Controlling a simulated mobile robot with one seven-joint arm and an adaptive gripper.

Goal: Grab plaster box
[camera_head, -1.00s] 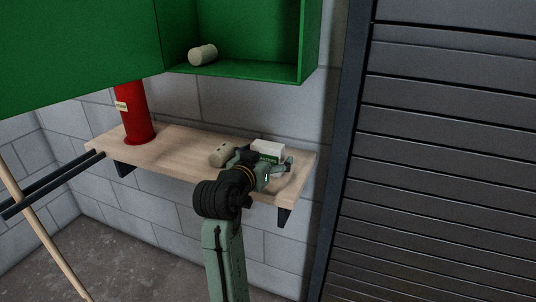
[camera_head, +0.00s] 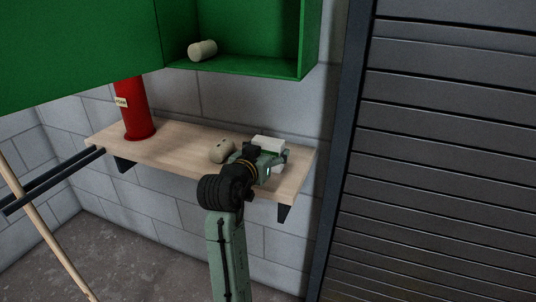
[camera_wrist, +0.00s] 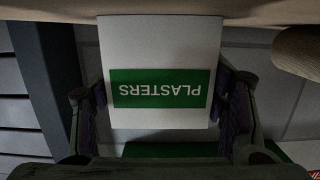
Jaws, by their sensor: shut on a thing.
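The plaster box is white with a green label reading PLASTERS, upside down in the wrist view (camera_wrist: 160,52). It fills the middle of that view between the two fingers of my gripper (camera_wrist: 163,110), which touch its sides. My gripper is shut on the box. In the head view the box (camera_head: 269,143) shows as a white block at the right end of the wooden shelf, partly hidden behind my gripper (camera_head: 272,164). I cannot tell whether the box still touches the shelf.
The wooden shelf (camera_head: 180,150) also holds a beige roll (camera_head: 222,151) just left of my gripper and a red cylinder (camera_head: 132,110) farther left. A green cabinet (camera_head: 240,69) hangs above with another pale roll (camera_head: 202,50) inside. A dark shutter (camera_head: 450,150) stands at right.

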